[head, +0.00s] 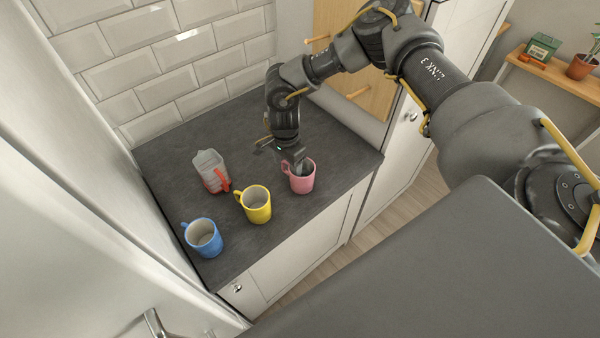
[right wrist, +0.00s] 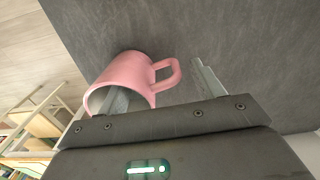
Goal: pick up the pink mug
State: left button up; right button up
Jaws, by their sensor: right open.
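The pink mug (head: 303,181) stands upright on the slate worktop near its front right edge, with its handle to the left. My right gripper (head: 294,163) is right above the mug in the head view. In the right wrist view the pink mug (right wrist: 127,76) lies between the gripper's two fingers. One finger reaches into the mug's mouth, and the other is outside, beyond the handle (right wrist: 169,73). The right gripper (right wrist: 160,85) is open, and the mug's wall and handle are between its fingers. Contact cannot be told. My left gripper is not in view.
A yellow mug (head: 256,204) stands left of the pink mug, and a blue mug (head: 204,238) is further left. The worktop (head: 180,140) is bare towards the tiled wall.

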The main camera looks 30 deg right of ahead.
aim_at(287, 173)
notch_tip(287, 173, down, 2)
jog(key=shift+w+a+f+p, duration=0.1)
jog(key=shift+p, duration=0.35)
jog(key=shift+f, duration=0.5)
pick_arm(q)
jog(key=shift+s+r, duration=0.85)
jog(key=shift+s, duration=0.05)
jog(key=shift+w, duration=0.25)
pick_arm(e)
jog(key=c, duration=1.4)
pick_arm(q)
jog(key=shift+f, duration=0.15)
pick_arm(e)
jog(key=shift+r, duration=0.15)
jog(key=shift+c, duration=0.2)
